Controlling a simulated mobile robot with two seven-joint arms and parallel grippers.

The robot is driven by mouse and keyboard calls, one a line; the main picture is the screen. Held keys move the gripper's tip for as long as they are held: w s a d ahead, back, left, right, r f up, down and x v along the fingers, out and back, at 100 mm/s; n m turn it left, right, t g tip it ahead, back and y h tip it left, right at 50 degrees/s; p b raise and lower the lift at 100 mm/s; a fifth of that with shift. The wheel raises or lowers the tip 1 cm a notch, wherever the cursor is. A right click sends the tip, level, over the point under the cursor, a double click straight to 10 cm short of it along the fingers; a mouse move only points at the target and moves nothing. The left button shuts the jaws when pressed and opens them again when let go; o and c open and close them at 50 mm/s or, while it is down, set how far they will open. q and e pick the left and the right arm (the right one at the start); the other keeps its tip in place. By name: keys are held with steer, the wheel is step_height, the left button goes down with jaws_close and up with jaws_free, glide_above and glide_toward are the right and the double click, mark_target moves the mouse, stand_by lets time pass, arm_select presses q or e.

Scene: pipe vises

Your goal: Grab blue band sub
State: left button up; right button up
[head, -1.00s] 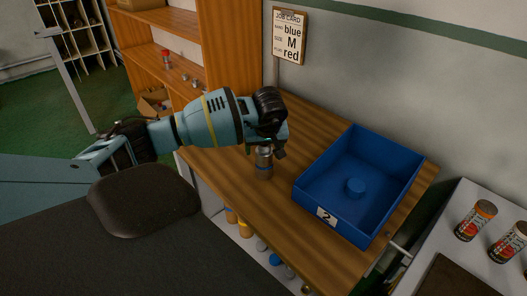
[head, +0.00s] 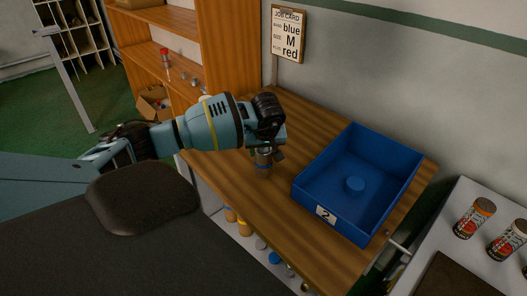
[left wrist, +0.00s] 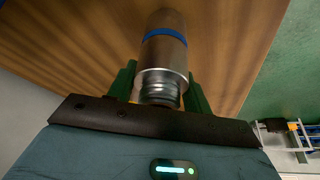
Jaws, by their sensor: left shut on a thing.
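The blue band sub is a grey metal cylinder (head: 264,165) with a blue band, upright at the wooden bench top, below my left gripper (head: 265,152). The left wrist view shows the sub (left wrist: 162,55) between the two green fingers of the left gripper (left wrist: 160,82), with its threaded end toward the palm and the blue band farther out. The left gripper is shut on it. I cannot tell whether the sub's far end touches the bench. My right gripper is not in view.
A job card (head: 288,35) hangs behind, reading blue, M, red. Orange-topped cans (head: 473,218) stand at right. Shelves (head: 165,45) rise at back left.

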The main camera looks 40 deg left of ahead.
arm_select(q)
steer(key=shift+r, duration=0.15)
steer(key=shift+w+r, duration=0.1)
steer(key=shift+r, duration=0.5)
steer(key=shift+s+r+b, duration=0.2)
steer(key=shift+r+b, duration=0.1)
steer(key=shift+r, duration=0.85)
steer(key=s+d, duration=0.3)
steer(key=s, duration=0.4)
steer(key=s+d+r, duration=0.1)
steer(key=s+d, duration=0.2)
steer(key=s, duration=0.4)
steer(key=shift+s+d+r, duration=0.2)
steer(key=shift+d, duration=0.1)
